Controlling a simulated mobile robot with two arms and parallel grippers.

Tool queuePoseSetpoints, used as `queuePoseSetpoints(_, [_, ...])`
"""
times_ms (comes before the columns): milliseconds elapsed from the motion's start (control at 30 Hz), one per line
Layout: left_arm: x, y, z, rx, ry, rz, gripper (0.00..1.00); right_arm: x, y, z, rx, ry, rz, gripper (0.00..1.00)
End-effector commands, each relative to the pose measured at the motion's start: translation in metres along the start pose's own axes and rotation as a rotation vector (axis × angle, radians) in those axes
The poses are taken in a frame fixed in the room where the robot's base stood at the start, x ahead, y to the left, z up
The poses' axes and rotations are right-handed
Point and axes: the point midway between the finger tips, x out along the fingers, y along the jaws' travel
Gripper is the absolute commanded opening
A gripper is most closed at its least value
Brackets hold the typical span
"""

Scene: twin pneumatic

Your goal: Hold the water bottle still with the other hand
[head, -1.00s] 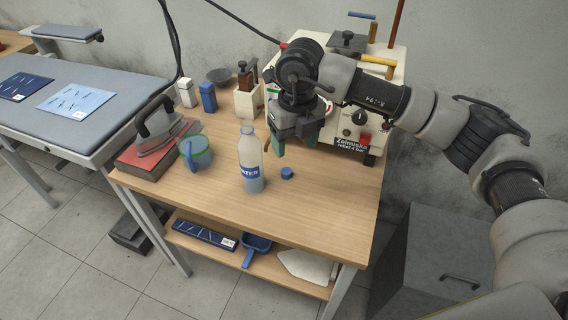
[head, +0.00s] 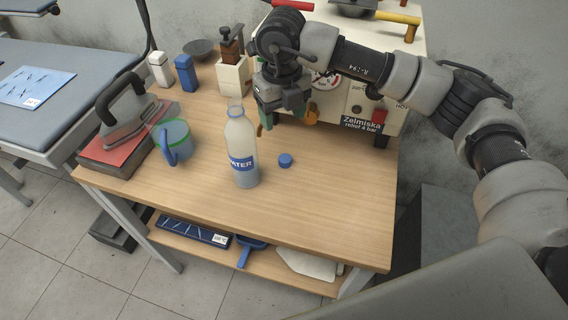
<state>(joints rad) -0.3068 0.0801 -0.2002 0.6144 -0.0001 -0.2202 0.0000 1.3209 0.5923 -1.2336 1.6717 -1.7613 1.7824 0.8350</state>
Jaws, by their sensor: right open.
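The water bottle (head: 241,148) stands upright and uncapped on the wooden table (head: 330,205). It is clear, with a blue and white label and grey-blue contents at the bottom. A blue cap (head: 285,160) lies on the table to its right. My right gripper (head: 285,122) is behind and right of the bottle, pointing down, apart from it. Its greenish fingertips are spread, with nothing seen between them. My left gripper is not in view.
A glass mug with a blue handle (head: 169,160) and an iron (head: 130,112) on a red-topped block stand to the left. A white machine (head: 352,112) stands at the back right. Salt-and-pepper-like blue (head: 185,74) and white containers stand behind. The front right of the table is clear.

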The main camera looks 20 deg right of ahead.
Motion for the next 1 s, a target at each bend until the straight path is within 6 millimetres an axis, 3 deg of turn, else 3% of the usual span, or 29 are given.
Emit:
queuePoseSetpoints(33, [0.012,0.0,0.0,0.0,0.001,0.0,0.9,0.012,0.0,0.0,0.0,0.0,0.0,0.63])
queuePoseSetpoints(200, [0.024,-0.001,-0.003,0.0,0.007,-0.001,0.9,0.023,0.0,0.0,0.0,0.0,0.0,0.63])
queuePoseSetpoints(667, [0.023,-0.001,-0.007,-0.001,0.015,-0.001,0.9,0.026,0.0,0.0,0.0,0.001,0.0,0.63])
queuePoseSetpoints(1000, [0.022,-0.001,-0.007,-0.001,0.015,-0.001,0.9,0.074,0.0,-0.001,0.0,0.003,0.0,0.63])
